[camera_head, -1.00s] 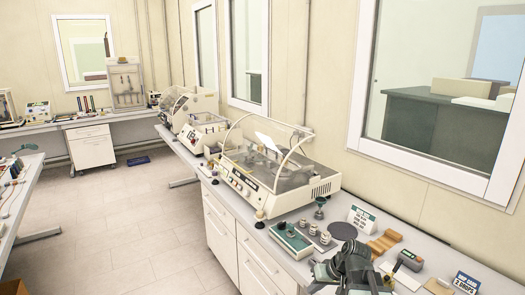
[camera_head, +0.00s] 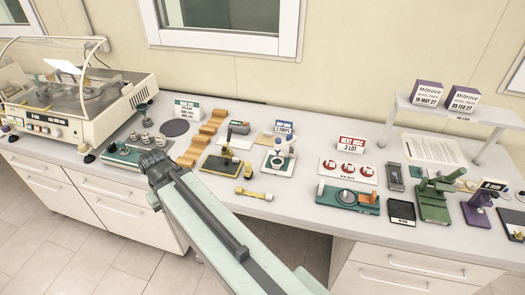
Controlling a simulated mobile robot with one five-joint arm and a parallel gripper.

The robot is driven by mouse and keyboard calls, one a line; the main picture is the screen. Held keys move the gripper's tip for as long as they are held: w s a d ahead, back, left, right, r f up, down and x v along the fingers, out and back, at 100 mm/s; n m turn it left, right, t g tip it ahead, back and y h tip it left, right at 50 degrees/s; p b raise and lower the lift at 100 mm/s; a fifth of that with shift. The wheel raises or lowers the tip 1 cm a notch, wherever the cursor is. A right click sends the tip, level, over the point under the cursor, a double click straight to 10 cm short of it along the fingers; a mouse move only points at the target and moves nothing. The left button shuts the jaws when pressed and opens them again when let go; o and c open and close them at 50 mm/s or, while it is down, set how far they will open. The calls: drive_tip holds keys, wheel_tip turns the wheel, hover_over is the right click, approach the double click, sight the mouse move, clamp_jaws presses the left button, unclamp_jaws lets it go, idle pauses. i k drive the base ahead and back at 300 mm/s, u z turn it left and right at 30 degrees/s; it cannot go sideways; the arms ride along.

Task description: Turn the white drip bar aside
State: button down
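A small white upright device with a blue part (camera_head: 282,147) stands on a dark green base (camera_head: 279,168), in front of a card reading "2 DROPS" (camera_head: 284,128). It looks like the place of the white drip bar, but the bar is too small to make out for certain.
A yellow-handled tool (camera_head: 254,194) lies near the front edge, and a black stand (camera_head: 226,158) is close by. A red-labelled card (camera_head: 351,145) and a green press (camera_head: 436,196) are to the right. A large tester (camera_head: 75,105) fills the left.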

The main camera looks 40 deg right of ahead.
sight(290, 138)
drive_tip(key=z, duration=1.55)
drive_tip(key=k, duration=0.7)
drive_tip(key=u, duration=0.1)
drive_tip(key=i, duration=0.5)
drive_tip(key=u, duration=2)
drive_tip(key=k, duration=0.25)
drive_tip(key=z, duration=0.05)
